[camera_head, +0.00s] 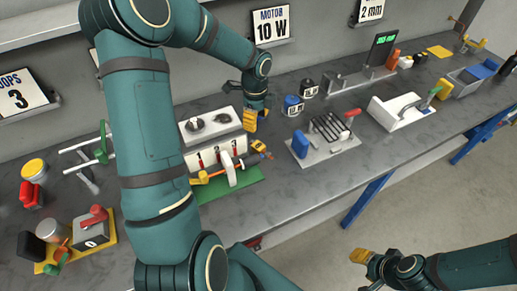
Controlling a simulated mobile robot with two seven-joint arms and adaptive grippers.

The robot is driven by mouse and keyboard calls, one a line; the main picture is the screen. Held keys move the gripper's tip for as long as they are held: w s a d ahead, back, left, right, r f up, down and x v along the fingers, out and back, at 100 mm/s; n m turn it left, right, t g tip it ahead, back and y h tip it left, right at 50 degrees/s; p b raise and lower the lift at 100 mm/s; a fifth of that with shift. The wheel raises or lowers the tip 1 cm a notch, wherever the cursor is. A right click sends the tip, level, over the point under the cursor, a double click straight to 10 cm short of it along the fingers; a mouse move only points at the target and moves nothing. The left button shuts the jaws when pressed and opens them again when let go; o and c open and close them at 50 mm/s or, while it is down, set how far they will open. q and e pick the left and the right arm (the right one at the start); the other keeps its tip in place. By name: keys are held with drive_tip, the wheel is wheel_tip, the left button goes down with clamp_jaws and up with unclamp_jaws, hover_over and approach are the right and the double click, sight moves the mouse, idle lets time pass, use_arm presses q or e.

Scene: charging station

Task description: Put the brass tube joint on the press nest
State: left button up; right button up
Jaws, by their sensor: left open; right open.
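I cannot pick out the brass tube joint with certainty. A small yellow-orange piece (260,148) lies on the bench just below my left gripper, too small to identify. I cannot tell for sure which fixture is the press nest; a white fixture with a green-handled lever (398,113) stands to the right on the bench. My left gripper (250,120) is open, pointing down above the bench beside the white block with dark round parts (196,128). My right gripper (360,257) is open and apart from everything, in front of the bench over the floor.
A fixture with a blue block and red handle (322,138) stands mid-bench. A green mat (240,181) bears an orange-handled tool. My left arm hides part of the left bench. Bare bench (300,190) shows along the front.

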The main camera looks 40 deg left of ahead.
use_arm(q)
drive_tip(key=m, duration=0.3)
drive_tip(key=b, duration=0.2)
hover_over(258, 145)
wheel_tip(258, 145, down, 9)
drive_tip(key=shift+s+r, duration=0.15)
drive_tip(key=shift+r, duration=0.05)
wheel_tip(258, 145, down, 5)
drive_tip(key=shift+f+b, duration=0.1)
drive_tip(key=shift+b, duration=0.65)
clamp_jaws()
